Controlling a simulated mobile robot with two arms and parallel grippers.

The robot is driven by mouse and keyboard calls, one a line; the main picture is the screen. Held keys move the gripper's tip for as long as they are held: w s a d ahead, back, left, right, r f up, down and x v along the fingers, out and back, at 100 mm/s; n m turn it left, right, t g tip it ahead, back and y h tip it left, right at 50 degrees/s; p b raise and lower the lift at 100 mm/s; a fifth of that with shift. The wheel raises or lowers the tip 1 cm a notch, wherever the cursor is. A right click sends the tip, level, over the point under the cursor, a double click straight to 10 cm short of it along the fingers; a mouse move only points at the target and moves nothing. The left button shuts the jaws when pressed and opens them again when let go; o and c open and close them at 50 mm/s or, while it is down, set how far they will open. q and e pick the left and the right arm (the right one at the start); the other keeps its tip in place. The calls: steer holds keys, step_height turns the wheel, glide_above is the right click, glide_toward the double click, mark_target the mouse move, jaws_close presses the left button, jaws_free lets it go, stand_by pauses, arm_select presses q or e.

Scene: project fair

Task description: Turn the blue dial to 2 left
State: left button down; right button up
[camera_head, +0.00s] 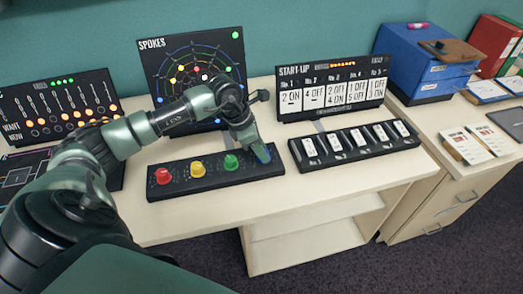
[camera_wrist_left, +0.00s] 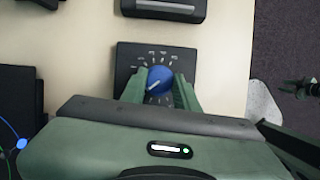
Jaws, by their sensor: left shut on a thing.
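The blue dial (camera_wrist_left: 160,79) sits at the end of a black dial panel (camera_wrist_left: 127,62), with white scale marks around it. In the left wrist view its pale pointer line slants down to the left; the scale figures are too small to read. My left gripper (camera_wrist_left: 158,88) is shut on the blue dial from both sides. In the head view the gripper (camera_head: 262,153) covers most of the dial at the panel's right end. A red dial (camera_head: 163,176), a yellow dial (camera_head: 197,169) and a green dial (camera_head: 231,162) stand in the same row.
The SPOKES board (camera_head: 165,58) stands behind the dials. The START-UP board (camera_head: 325,97) and a black switch panel (camera_head: 300,152) are to the right. A slider board (camera_head: 20,110) is at left. The table's front strip (camera_head: 330,190) is clear.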

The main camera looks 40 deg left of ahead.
arm_select(q)
steer(key=shift+n, duration=0.6)
steer(key=c, duration=1.1)
jaws_free()
steer(key=shift+r, duration=0.15)
steer(key=shift+y, duration=0.3)
steer(key=b+v, duration=0.1)
steer(key=v, duration=0.6)
steer(key=shift+s+a+r+b, duration=0.15)
steer(key=shift+s+r+b, duration=0.05)
steer(key=shift+s+b, duration=0.1)
